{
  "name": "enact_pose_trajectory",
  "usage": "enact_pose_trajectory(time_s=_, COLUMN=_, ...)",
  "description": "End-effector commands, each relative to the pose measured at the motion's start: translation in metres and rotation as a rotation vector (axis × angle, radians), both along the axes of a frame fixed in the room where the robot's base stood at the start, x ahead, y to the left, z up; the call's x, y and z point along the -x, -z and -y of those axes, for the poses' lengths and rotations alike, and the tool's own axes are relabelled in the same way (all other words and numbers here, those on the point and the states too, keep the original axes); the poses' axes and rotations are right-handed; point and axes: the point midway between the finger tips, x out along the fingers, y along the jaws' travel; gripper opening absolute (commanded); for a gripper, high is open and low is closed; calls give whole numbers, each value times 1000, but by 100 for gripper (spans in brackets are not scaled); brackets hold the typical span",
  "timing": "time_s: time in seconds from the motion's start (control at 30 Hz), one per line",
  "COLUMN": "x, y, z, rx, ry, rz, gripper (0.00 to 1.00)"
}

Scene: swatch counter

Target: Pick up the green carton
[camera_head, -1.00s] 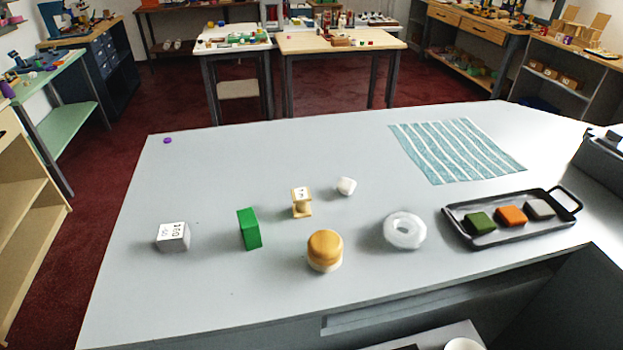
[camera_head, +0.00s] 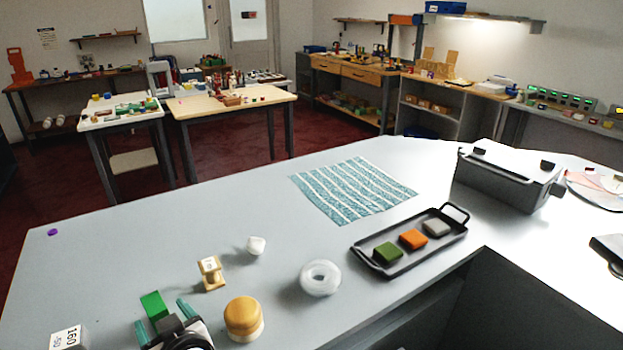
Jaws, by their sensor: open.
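The green carton (camera_head: 154,306) stands on the grey counter at the lower left of the head view. Its lower part is hidden behind my gripper. My gripper (camera_head: 163,315) has come in at the bottom edge, with its two teal fingers apart on either side of the carton in the picture. The fingers are open. I cannot tell whether they touch the carton or how far above the counter they are.
A yellow-topped round jar (camera_head: 244,318) stands close right of my gripper, and a white block with print (camera_head: 68,338) is to its left. A wooden stamp-like piece (camera_head: 211,273) is behind. A white ring (camera_head: 320,278) and black tray (camera_head: 376,268) lie further right.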

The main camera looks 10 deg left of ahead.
Motion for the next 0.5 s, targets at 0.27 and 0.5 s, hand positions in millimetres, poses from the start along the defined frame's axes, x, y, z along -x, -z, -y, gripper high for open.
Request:
enact_pose_trajectory(time_s=0.27, x=-22, y=21, z=-36, rx=1, ry=0, rz=1, gripper=78)
enact_pose_trajectory(time_s=0.5, x=-26, y=24, z=-43, rx=1, ry=0, rz=-1, gripper=78)
